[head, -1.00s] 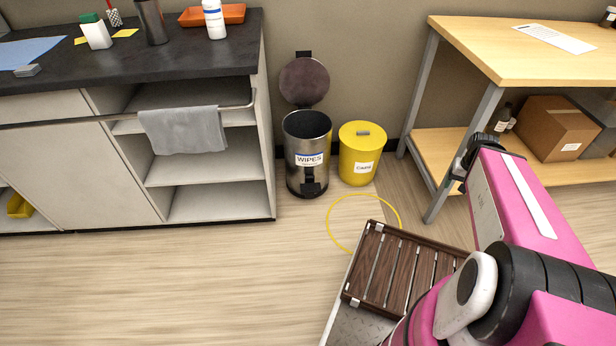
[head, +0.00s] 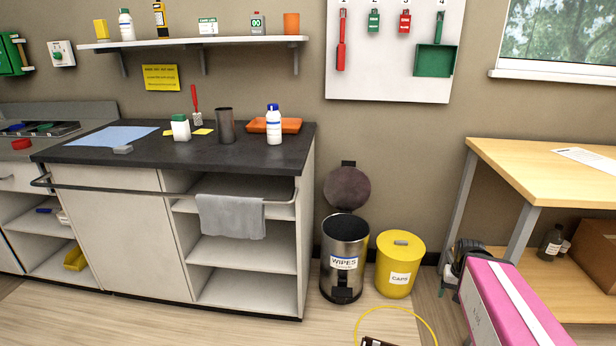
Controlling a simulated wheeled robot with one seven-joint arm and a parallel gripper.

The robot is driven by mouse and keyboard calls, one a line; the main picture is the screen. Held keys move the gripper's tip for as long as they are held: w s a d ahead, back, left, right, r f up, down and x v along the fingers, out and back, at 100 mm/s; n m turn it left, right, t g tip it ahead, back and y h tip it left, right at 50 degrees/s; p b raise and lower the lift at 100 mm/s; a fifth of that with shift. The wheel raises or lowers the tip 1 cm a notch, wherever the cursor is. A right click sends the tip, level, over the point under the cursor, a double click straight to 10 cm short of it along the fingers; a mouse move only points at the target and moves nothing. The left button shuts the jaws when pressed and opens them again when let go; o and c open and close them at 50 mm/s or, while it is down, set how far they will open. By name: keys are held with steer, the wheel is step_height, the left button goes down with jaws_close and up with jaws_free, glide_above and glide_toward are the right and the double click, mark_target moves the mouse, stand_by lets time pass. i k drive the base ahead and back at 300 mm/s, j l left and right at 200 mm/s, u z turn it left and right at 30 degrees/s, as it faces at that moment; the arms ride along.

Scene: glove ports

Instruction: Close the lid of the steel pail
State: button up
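The steel pail (head: 344,275) stands on the floor between the dark-topped counter and a yellow bin, with a "WIPES" label on its front. Its round lid (head: 347,187) is up, tilted back against the wall behind the pail. The pail's top is open and its inside looks dark. A pedal (head: 342,294) shows at its front base. My gripper (head: 452,268) is at the end of my pink arm, to the right of the yellow bin and apart from the pail. Its fingers are small and partly hidden by the arm, so I cannot tell their opening.
The yellow bin (head: 394,279) with a lid stands close to the pail's right. The counter (head: 306,220) is on the left, with a grey towel (head: 231,216) on its rail. A wooden table (head: 500,170) is on the right. A yellow hoop (head: 424,325) lies on the floor in front.

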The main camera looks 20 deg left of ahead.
mark_target(346, 187)
steer(key=u, duration=0.85)
